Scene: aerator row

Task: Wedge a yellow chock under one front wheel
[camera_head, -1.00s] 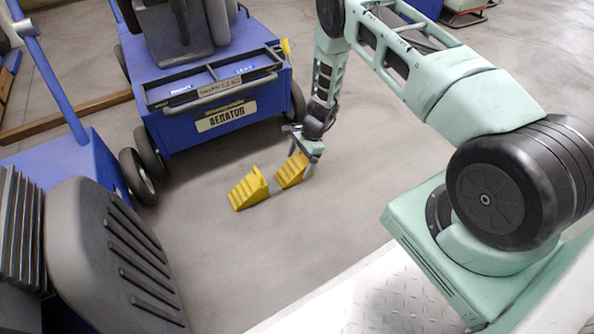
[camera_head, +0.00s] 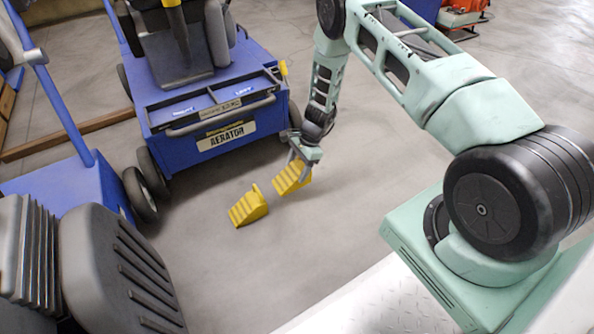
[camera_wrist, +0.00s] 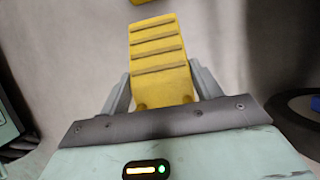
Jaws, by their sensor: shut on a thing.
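My gripper (camera_head: 303,158) is shut on a yellow stepped chock (camera_head: 291,179). In the wrist view this chock (camera_wrist: 160,62) sits between the two fingers, its ribbed slope facing the camera. It is at or just above the floor; I cannot tell if it touches. A second yellow chock (camera_head: 248,208) lies on the floor to its left. The blue aerator (camera_head: 215,110) stands behind both chocks. Its left front wheel (camera_head: 153,172) shows at the left. Its right front wheel (camera_head: 295,116) is just behind my gripper and partly hidden. The held chock is apart from the left wheel.
Another blue machine (camera_head: 60,185) with a grey seat (camera_head: 118,275) fills the left side. A wooden beam (camera_head: 60,137) lies on the floor at the left. An orange machine (camera_head: 460,18) stands far off at the upper right. Grey floor in front of the chocks is clear.

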